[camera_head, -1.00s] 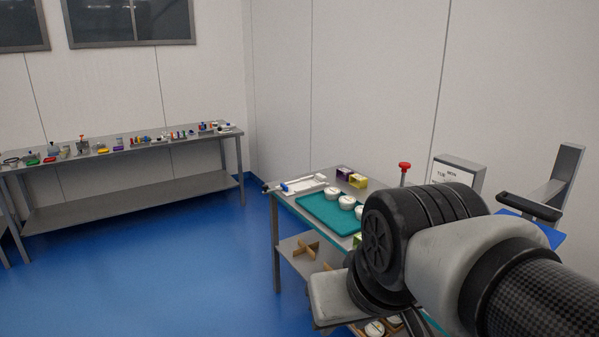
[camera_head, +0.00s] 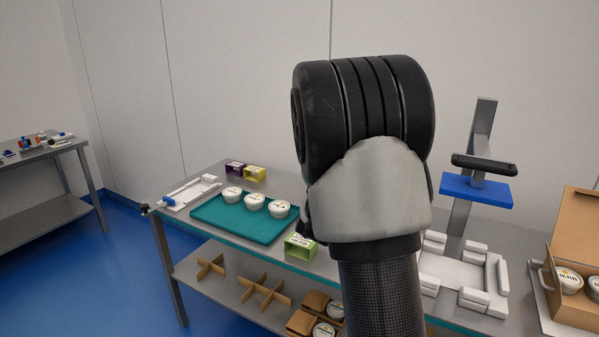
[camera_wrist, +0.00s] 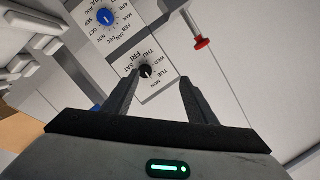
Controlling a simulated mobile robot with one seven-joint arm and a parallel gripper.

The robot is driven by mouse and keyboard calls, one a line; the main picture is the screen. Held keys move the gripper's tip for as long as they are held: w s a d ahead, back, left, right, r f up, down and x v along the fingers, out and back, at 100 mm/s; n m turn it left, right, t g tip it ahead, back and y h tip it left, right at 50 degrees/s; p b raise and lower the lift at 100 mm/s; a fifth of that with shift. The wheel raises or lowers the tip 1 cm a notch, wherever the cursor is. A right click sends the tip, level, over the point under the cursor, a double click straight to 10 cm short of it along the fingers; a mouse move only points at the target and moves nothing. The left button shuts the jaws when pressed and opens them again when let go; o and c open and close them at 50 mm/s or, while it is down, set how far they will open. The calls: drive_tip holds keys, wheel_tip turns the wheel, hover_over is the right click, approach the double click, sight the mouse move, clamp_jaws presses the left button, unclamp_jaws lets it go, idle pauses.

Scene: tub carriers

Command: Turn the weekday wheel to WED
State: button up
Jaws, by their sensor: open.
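In the wrist view the weekday wheel is a small black knob (camera_wrist: 145,71) on a white panel (camera_wrist: 150,95), with day names printed around it, among them FRI, SAT, THU, WED, TUE and MON. The picture is tilted, and which day the knob's small white mark points at is too small to tell. My gripper (camera_wrist: 161,76) is open and empty, its fingers pointing toward the panel. The knob lies between the fingers in the picture, nearer the left one; whether either touches it I cannot tell. In the head view my arm hides the panel and the fingers.
A blue month knob (camera_wrist: 103,18) sits beside the weekday wheel, and a red knob (camera_wrist: 201,43) stands to the right. In the head view there are a teal tray (camera_head: 215,221) with white tubs, a green box (camera_head: 300,249), a blue-plated stand (camera_head: 476,190) and a carton (camera_head: 583,240).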

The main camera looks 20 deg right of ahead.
drive_tip(key=w+d+f+m+h+p, duration=0.1)
drive_tip(key=w+d, duration=0.4)
drive_tip(key=d, duration=0.3)
drive_tip(key=w+d+m+h+p, duration=0.1)
drive_tip(key=w+d+h, duration=0.1)
drive_tip(key=w+d, duration=0.3)
drive_tip(key=d, duration=0.4)
drive_tip(key=shift+w+d+f+g, duration=0.2)
drive_tip(key=shift+f+g, duration=0.2)
drive_tip(key=shift+c, duration=0.3)
drive_tip(key=c, duration=1)
